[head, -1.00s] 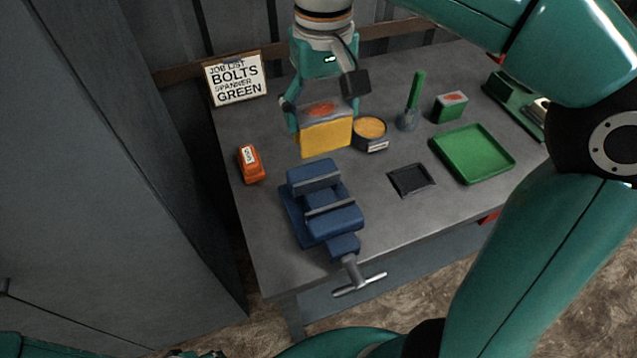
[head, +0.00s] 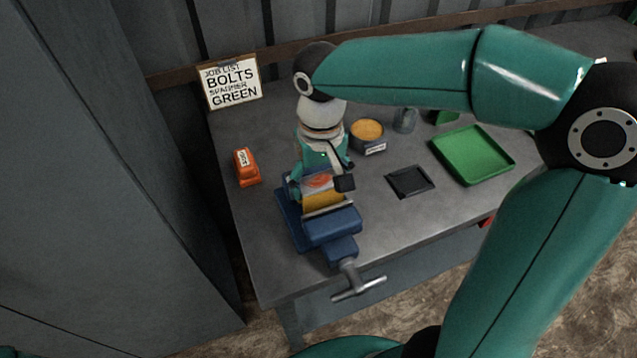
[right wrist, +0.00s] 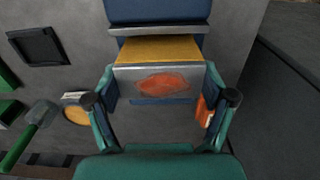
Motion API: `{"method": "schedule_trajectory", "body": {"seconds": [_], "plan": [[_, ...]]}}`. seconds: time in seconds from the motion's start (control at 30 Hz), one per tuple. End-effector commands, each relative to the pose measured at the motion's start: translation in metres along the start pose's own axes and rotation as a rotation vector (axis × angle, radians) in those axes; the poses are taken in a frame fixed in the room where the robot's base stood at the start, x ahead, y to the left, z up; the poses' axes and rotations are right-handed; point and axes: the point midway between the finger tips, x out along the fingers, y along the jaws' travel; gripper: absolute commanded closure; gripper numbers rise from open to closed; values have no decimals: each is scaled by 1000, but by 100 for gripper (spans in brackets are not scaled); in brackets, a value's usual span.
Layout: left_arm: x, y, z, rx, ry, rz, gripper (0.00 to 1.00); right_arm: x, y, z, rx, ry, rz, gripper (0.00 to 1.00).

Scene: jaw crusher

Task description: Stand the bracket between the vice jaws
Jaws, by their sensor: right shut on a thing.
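The bracket (head: 322,201) is a yellow piece with a grey face bearing an orange-red patch; it also shows in the right wrist view (right wrist: 160,49). My right gripper (head: 321,188) is shut on it, with one finger at each side; its fingers also show in the right wrist view (right wrist: 160,76). The bracket is at the gap of the blue vice (head: 335,225), just behind the front jaw's steel face. The rear jaw is mostly hidden by my gripper. I cannot tell how deep the bracket sits or whether it touches the vice floor. My left gripper is out of view.
An orange box (head: 246,168) stands left of the vice. A round tin (head: 367,135), a black square tray (head: 410,181) and a green tray (head: 470,155) lie to the right. A job list sign (head: 232,82) stands behind. The vice handle (head: 358,288) overhangs the front edge.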

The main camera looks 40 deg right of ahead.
Motion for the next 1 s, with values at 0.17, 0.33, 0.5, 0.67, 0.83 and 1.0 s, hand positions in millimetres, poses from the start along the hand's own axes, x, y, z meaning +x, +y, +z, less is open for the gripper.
{"method": "schedule_trajectory", "body": {"seconds": [0.17, 0.33, 0.5, 0.67, 0.83, 1.0], "plan": [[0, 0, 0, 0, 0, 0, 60, 8, 0, 0, 2, 2, -1, 85], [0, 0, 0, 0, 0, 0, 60, 7, 0, 0, 2, 3, -2, 85], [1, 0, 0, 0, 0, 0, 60, 9, 0, 0, 1, 1, -1, 3], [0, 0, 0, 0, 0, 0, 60, 7, 0, 0, 1, 1, -1, 0], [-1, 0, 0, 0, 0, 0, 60, -6, 0, -1, 0, 5, -2, 0], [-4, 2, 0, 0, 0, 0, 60, -37, 0, -1, 1, 6, -3, 0]]}}
